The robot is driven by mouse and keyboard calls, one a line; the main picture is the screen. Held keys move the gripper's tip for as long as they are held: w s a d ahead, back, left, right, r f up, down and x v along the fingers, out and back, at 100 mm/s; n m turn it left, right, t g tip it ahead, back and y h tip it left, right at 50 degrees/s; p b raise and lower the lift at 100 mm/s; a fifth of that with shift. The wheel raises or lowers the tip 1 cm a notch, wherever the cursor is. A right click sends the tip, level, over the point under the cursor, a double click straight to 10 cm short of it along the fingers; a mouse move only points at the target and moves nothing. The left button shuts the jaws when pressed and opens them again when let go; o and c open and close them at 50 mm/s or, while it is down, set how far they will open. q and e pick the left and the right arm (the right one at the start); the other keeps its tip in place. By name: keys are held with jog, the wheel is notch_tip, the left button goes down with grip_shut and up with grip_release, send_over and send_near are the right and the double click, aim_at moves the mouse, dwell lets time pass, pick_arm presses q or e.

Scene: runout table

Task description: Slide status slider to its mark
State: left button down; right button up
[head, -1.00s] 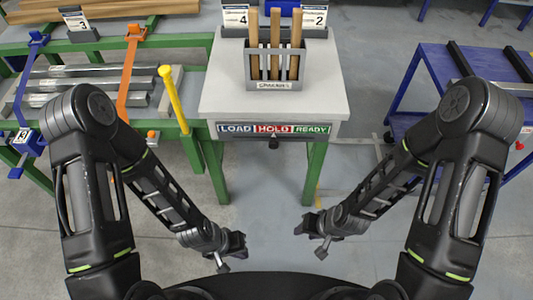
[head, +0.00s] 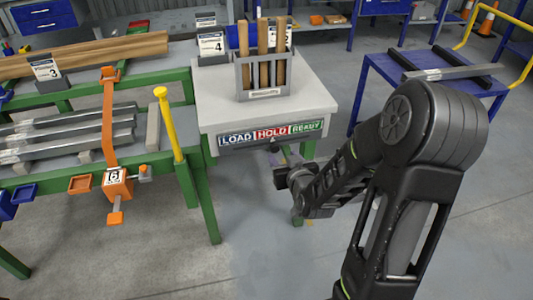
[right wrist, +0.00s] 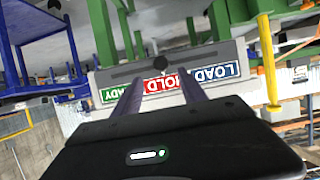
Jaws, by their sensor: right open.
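The status slider is a dark knob (head: 273,147) on the front edge of the grey-topped table (head: 215,112), below the red HOLD field of the LOAD/HOLD/READY label strip (head: 237,138). In the right wrist view, which is upside down, the knob (right wrist: 160,63) sits near the middle of a dark horizontal slot. My right gripper (head: 281,174) is just in front of and below the knob. In the wrist view its open fingers (right wrist: 158,78) point at the panel with the knob between their lines, apparently not touching. No separate mark can be made out. My left gripper is out of view.
A grey rack (head: 264,75) with wooden handles stands on the table. A yellow post (head: 168,122) and an orange clamp (head: 110,130) on the green bench are to the left. A blue cart (head: 385,75) stands at the right. Floor in front is clear.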

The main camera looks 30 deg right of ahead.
aim_at(276, 149)
jog(key=shift+x, duration=3.85)
jog(key=shift+a, duration=0.1)
grip_shut()
